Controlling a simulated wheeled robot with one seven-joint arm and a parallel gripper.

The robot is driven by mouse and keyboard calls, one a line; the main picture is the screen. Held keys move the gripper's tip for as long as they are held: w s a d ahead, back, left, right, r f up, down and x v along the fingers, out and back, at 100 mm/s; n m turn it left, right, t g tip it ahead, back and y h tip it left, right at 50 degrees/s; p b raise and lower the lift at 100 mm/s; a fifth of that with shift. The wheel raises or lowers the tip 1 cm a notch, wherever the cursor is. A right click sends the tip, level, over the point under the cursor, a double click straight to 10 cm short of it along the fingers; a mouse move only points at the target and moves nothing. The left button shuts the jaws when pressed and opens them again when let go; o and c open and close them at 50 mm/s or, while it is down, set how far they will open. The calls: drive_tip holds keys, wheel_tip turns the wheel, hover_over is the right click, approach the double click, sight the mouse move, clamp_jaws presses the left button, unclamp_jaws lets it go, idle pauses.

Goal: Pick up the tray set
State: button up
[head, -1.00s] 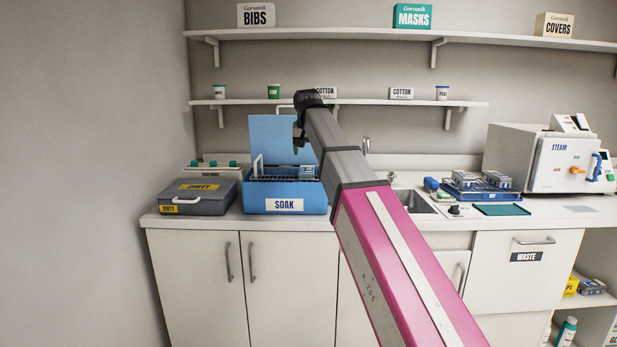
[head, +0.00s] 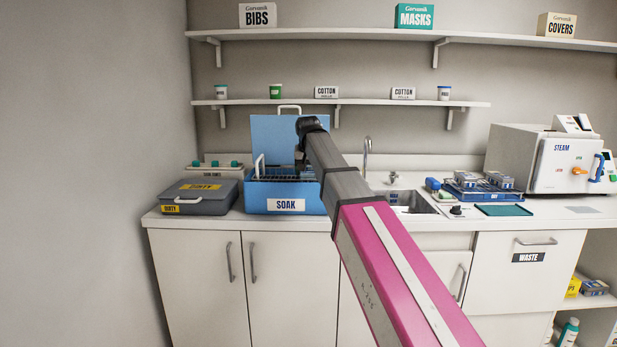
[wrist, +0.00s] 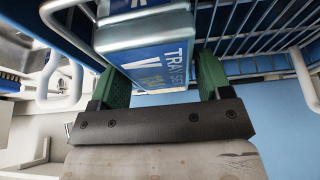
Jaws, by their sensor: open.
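The tray set (wrist: 145,50) is a blue and grey pack with "TRAY SET" lettering, in the wire basket (wrist: 265,28) of the blue SOAK box (head: 284,200). My gripper (wrist: 158,72) is open in the wrist view, with its green fingers on either side of the tray set. I cannot tell if either finger touches it. In the head view my gripper (head: 301,168) is down at the basket, in front of the raised blue lid. There my gripper and arm mostly hide the tray set.
A grey DIRTY case (head: 198,197) stands left of the box. The basket's white handle (head: 259,166) stands up at its left end. A sink (head: 410,200), a blue rack of packs (head: 478,188) and the STEAM unit (head: 540,160) are to the right.

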drive_tip(key=c, duration=0.8)
drive_tip(key=shift+c, duration=0.2)
drive_tip(key=shift+r, duration=0.15)
